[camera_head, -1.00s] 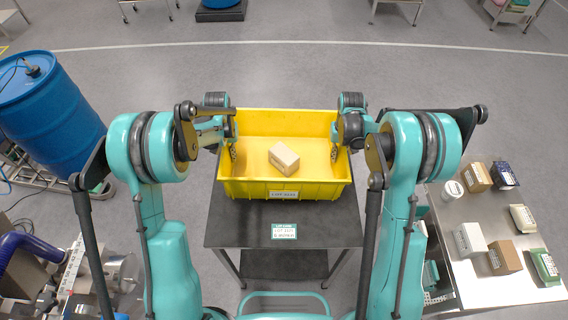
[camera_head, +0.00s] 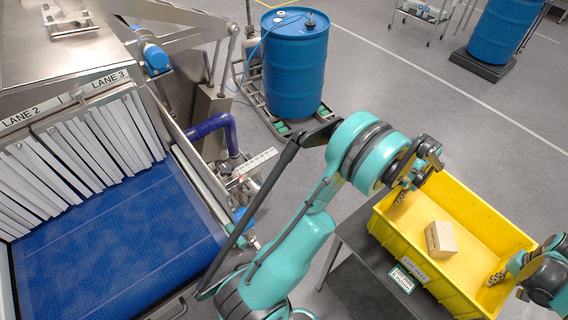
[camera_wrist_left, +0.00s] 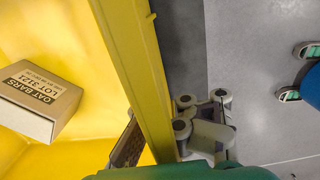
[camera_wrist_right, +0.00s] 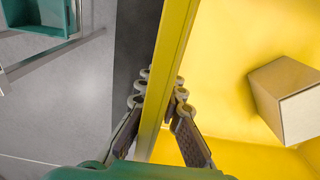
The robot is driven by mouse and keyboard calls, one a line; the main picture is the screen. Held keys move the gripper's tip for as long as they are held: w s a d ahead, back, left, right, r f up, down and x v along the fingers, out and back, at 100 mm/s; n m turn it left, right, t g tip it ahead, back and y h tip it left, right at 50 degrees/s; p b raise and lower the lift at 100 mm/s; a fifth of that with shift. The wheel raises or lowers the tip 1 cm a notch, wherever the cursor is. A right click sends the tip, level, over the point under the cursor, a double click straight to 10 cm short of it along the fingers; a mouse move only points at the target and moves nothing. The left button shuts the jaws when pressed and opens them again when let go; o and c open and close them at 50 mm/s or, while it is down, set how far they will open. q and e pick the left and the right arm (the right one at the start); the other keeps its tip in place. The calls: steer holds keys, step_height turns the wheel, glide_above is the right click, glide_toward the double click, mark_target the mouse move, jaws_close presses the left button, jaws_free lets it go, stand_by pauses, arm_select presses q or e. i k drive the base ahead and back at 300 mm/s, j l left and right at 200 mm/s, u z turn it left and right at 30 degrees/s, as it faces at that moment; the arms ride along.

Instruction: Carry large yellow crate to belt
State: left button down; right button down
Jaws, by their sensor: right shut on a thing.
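The large yellow crate (camera_head: 392,240) is at the right of the head view, over a dark cart (camera_head: 358,236); I cannot tell whether it rests there. A cardboard box (camera_head: 440,240) lies inside it. The blue belt (camera_head: 120,235) is at the left, in front of strip curtains. My left gripper (camera_head: 402,194) is at the crate's left wall, its fingers on either side (camera_wrist_left: 160,130); whether they pinch is unclear. My right gripper (camera_head: 500,275) is shut on the crate's opposite wall, one finger inside and one outside, as the right wrist view (camera_wrist_right: 160,105) shows.
The curtained openings carry signs, LANE 2 (camera_head: 22,114) and LANE 3 (camera_head: 108,82). A blue drum (camera_head: 295,65) stands behind, between the machine and the crate. A blue hose (camera_head: 212,125) and metal parts are beside the belt. Open grey floor lies beyond the crate.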

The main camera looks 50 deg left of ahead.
mark_target(112, 234)
steer(key=k, duration=1.05)
